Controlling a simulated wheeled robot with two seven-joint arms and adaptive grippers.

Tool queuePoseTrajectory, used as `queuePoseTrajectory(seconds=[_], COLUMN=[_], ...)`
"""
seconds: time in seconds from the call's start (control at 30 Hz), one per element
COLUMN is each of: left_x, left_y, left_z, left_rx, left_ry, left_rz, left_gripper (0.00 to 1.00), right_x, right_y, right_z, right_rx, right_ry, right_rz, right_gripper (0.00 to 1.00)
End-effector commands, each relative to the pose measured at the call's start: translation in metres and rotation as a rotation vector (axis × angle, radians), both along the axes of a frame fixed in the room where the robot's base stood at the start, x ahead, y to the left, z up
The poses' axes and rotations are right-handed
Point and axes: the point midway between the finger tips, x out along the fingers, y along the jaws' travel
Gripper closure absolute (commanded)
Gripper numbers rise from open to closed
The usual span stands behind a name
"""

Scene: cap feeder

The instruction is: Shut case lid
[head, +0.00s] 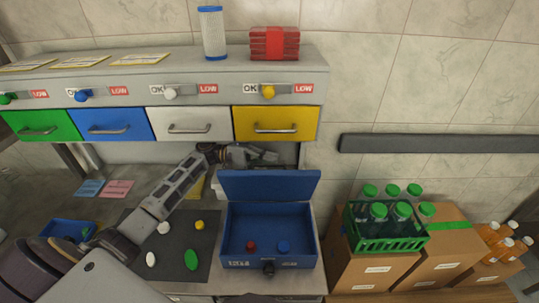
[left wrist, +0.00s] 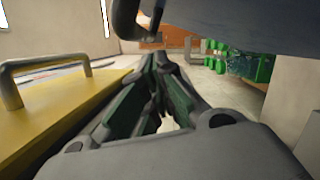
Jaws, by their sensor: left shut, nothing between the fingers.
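The blue case (head: 234,222) stands on the counter in the head view. Its lid (head: 268,184) is raised, standing up at the back edge. A red cap (head: 251,245) and a blue cap (head: 283,246) lie inside the case. My left gripper (head: 265,156) is behind and above the raised lid, under the yellow drawer. It is shut and empty. In the left wrist view its fingers (left wrist: 155,85) point forward, with a dark surface close above them. I cannot tell whether the gripper touches the lid. My right gripper is not in view.
A dark mat (head: 178,262) with several caps lies left of the case. A green bottle crate (head: 385,245) stands on cardboard boxes (head: 368,271) at the right.

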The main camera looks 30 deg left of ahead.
Motion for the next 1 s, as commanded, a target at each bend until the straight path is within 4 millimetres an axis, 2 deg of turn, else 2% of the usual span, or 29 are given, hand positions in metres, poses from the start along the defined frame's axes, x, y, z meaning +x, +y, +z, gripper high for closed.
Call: queuePoseTrajectory(seconds=[1.0], left_x=[-0.013], left_y=[-0.006], left_z=[0.003], left_rx=[0.019], left_ry=[-0.042], left_rz=[-0.002], left_gripper=[1.00], right_x=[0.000], right_y=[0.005], right_z=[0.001], right_rx=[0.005], right_ry=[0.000], right_rz=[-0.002], right_gripper=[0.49])
